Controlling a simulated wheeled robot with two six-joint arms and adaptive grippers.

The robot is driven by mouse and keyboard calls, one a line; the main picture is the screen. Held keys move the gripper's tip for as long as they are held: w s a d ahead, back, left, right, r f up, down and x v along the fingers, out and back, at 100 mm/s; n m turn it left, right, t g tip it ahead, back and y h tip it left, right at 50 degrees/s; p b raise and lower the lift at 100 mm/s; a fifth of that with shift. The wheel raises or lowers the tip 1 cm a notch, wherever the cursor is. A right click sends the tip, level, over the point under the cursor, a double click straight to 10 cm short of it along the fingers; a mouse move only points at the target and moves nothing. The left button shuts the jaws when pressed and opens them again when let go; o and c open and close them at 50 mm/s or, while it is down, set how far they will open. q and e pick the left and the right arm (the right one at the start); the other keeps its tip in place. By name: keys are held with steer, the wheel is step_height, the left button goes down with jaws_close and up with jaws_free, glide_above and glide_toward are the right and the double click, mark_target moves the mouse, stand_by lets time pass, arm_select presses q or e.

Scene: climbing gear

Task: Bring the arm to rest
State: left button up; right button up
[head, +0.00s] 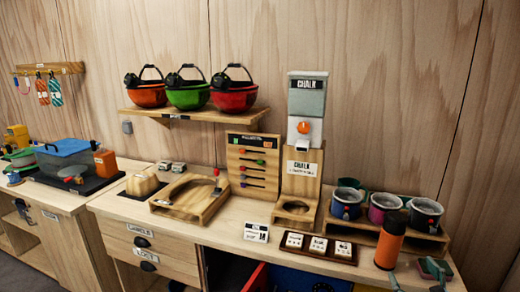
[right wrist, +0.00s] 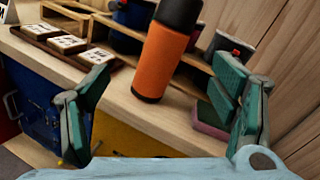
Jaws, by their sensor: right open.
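The fingertips of my right gripper (head: 418,284) show at the bottom right edge of the head view. In the right wrist view my right gripper (right wrist: 170,108) is open, its two fingers wide apart with nothing between them. An orange bottle with a black top (head: 389,248) stands upright at the counter's front right. It also shows beyond the fingers in the right wrist view (right wrist: 160,62), apart from them. My left gripper is not in view.
A wooden rack (head: 428,240) with several cups stands behind the bottle. Green and pink blocks (right wrist: 212,115) lie right of it. A tray (head: 345,252) with three labelled tiles is to its left. A chalk dispenser (head: 305,100) and a shelf (head: 190,114) with three helmets stand farther back.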

steer(key=s+d+f+n+g+h, duration=0.1)
steer(key=s+f+n+g, duration=0.15)
steer(key=f+n, duration=0.5)
steer(key=s+d+f+n+g, duration=0.1)
steer(key=s+f+n+g, duration=0.15)
steer(key=f+n, duration=0.55)
steer(key=s+a+f+n+g, duration=0.2)
steer(key=s+f+n, duration=0.4)
steer(key=f, duration=0.4)
steer(key=s+a+f+n+g, duration=0.1)
steer(key=s+f+n+g, duration=0.25)
steer(key=s+f, duration=0.5)
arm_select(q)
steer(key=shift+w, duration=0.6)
arm_select(e)
steer(key=s+a+f+n+g, duration=0.2)
steer(key=s+a+f, duration=0.2)
steer(key=s, duration=0.6)
steer(key=s+a+f+n+g, duration=0.2)
steer(key=s+a+f, duration=0.3)
steer(key=s, duration=0.5)
steer(key=s+a+f+n+g, duration=0.2)
steer(key=s+a+f+n, duration=0.1)
steer(key=s, duration=0.7)
steer(key=shift+s+a+f+n+y, duration=0.35)
steer(key=shift+a+f, duration=0.3)
steer(key=shift+f, duration=0.25)
steer(key=shift+w, duration=0.1)
